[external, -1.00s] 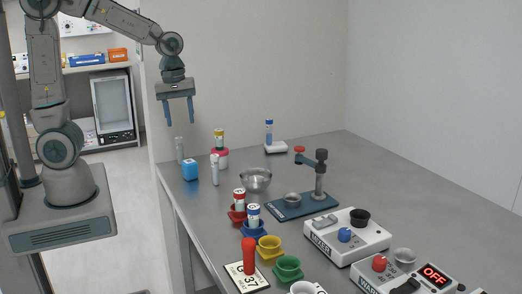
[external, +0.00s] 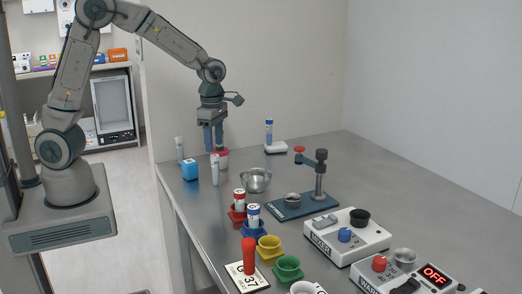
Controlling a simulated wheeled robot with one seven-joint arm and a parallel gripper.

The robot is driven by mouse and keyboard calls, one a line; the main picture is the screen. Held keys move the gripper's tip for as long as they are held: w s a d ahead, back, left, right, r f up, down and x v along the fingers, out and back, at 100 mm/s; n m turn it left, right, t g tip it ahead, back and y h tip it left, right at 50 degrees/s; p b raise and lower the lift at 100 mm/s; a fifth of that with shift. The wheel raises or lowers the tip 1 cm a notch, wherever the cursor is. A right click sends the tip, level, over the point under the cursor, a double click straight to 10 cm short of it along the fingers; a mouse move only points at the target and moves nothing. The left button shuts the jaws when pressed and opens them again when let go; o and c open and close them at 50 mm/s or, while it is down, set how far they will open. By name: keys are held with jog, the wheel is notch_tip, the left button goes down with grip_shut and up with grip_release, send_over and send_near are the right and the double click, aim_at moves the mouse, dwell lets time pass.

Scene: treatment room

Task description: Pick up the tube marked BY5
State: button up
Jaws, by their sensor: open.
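My gripper (external: 213,148) points down at the table's far left, its fingers open over the pink-red holder (external: 222,160). The tube in that holder is hidden by the fingers, and I cannot tell whether they are around it or in front of it. Other tubes are a red-capped one in a red holder (external: 239,200), a blue-capped one in a blue holder (external: 253,216), a blue one on a white stand (external: 269,130), and two pale ones, front (external: 215,170) and back (external: 180,149). No marking BY5 is readable on any tube.
A blue cube (external: 190,170) and a metal bowl (external: 256,180) stand close to my gripper. A blue-based stand with a post (external: 319,178), a mixer (external: 345,235), and yellow (external: 269,247) and green (external: 288,268) holders are nearer. The table's right rear is clear.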

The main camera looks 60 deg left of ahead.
send_over(216, 184)
jog(key=a, duration=0.1)
jog(key=f, duration=0.9)
jog(key=shift+w, duration=0.2)
jog(key=c, duration=1.1)
